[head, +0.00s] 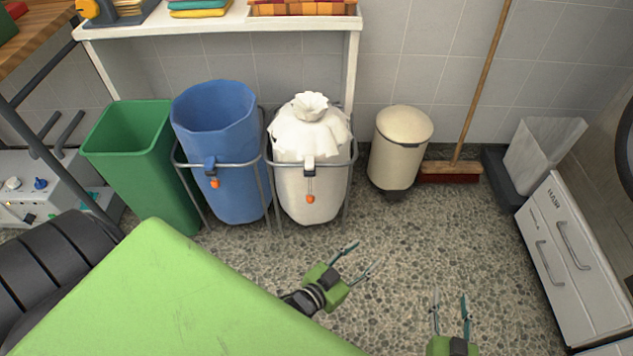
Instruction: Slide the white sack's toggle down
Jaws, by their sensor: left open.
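The white sack (312,137) stands in a grey metal frame, its top gathered into a ruffled neck. A small dark and white toggle (309,166) sits on its front near the frame's ring. A cord hangs below it to an orange end piece (310,198). My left gripper (369,251) is open and empty, below and to the right of the white sack, apart from it. My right gripper (450,294) is open and empty at the bottom of the view, further right, also apart from the sack.
A blue sack (219,125) with its own toggle stands in a frame to the left, and a green bin (137,151) beyond it. A cream pedal bin (399,148) and a broom (460,158) stand to the right. The speckled floor (425,238) in front is clear.

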